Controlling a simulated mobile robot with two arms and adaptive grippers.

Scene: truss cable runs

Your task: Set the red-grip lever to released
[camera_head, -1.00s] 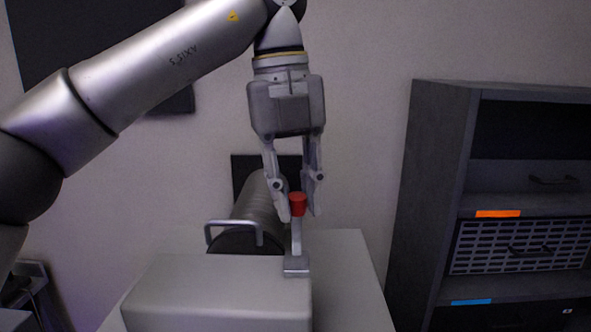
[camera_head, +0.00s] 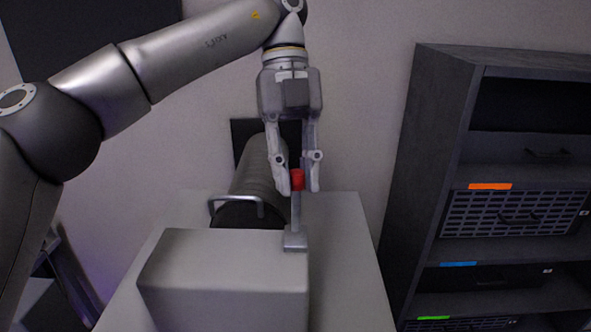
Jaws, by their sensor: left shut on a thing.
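The lever has a red grip (camera_head: 298,179) on top of a thin grey shaft (camera_head: 296,215). Its shaft rises from a small grey base block (camera_head: 295,241) at the right edge of a light grey box. The lever stands about upright in the head view. My left gripper (camera_head: 299,187) points down from above and is shut on the red grip, with one finger on each side of it. My right gripper is not in view.
The light grey box (camera_head: 222,275) sits on a pale surface (camera_head: 350,265). Behind it lies a dark ribbed cylinder with a metal handle (camera_head: 236,202). A dark shelf unit (camera_head: 425,160) with drawers and coloured labels stands at the right.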

